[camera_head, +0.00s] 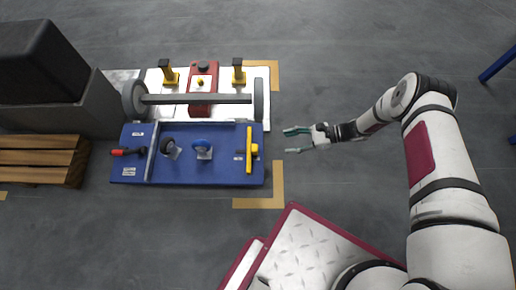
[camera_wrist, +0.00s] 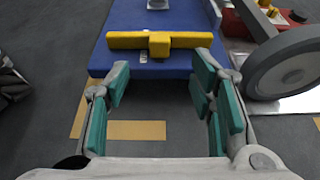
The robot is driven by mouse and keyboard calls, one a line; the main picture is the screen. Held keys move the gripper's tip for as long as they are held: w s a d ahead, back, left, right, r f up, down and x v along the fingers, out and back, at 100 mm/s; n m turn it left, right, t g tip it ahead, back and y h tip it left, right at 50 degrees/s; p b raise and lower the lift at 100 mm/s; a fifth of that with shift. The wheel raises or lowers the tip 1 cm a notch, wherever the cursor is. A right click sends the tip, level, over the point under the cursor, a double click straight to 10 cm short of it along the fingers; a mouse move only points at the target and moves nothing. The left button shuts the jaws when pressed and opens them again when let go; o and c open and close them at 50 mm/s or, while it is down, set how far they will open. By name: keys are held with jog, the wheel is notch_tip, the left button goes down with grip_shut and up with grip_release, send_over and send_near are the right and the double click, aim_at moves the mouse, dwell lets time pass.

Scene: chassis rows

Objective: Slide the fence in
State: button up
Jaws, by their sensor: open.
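A yellow bar with a short stub (camera_head: 249,160), which looks like the fence, stands across the right end of a blue bed (camera_head: 225,172). In the wrist view the yellow bar (camera_wrist: 125,40) lies straight ahead, its stub pointing towards me, near the edge of the blue bed (camera_wrist: 165,66). My gripper (camera_head: 289,141) is open and empty, to the right of the bar and apart from it. In the wrist view my gripper's teal-padded fingers (camera_wrist: 160,78) are spread on both sides of the stub's line, short of it.
A thin grey upright strip (camera_head: 152,152) and a red handle (camera_head: 128,152) are at the bed's left end. Floor right of the bed is clear.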

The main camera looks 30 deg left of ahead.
aim_at(256, 148)
jog(key=b+x, duration=0.3)
jog(key=x, duration=1)
jog(key=shift+s+a+f+b, duration=0.15)
jog(key=shift+s+b, duration=0.05)
jog(key=shift+b, duration=0.2)
grip_shut()
